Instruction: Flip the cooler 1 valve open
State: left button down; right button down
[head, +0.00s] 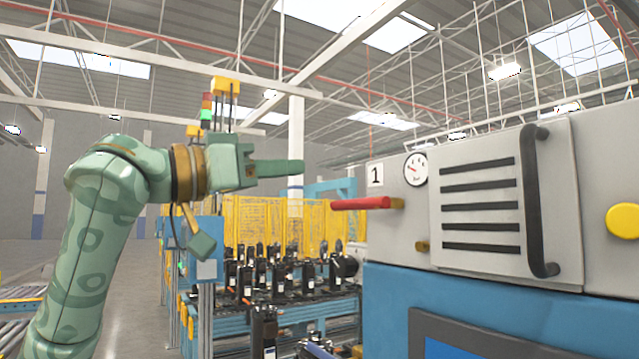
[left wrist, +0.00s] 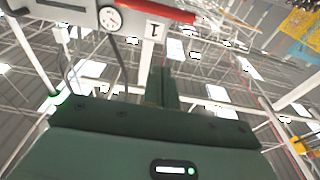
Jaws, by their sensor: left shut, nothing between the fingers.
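The cooler 1 valve has a red lever (head: 361,203) that sticks out to the left from the grey cabinet, below the "1" label (head: 375,176) and a round gauge (head: 415,169). In the left wrist view the red lever (left wrist: 128,16) shows at the top, beside the gauge (left wrist: 110,19) and the label (left wrist: 154,31). My left gripper (head: 302,167) is shut and empty, pointing right. Its tips are left of the lever and a little above it, apart from it. In the left wrist view the fingers (left wrist: 161,75) are together. My right gripper is not in view.
The grey cabinet (head: 398,238) has a slotted panel with a black handle (head: 538,200) and a yellow button (head: 623,220). A blue base with a screen is below. Behind stand a rack of black parts (head: 290,275) and yellow fencing (head: 262,222). Open air separates gripper and cabinet.

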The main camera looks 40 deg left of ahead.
pick_arm(q)
jog(key=r+p, duration=0.2)
jog(key=p, duration=0.2)
send_over(358, 205)
jog(key=a, duration=0.3)
notch_tip(358, 205, down, 4)
jog(key=shift+w+a+b, duration=0.1)
jog(key=shift+b, duration=0.45)
jog(key=shift+f, duration=0.3)
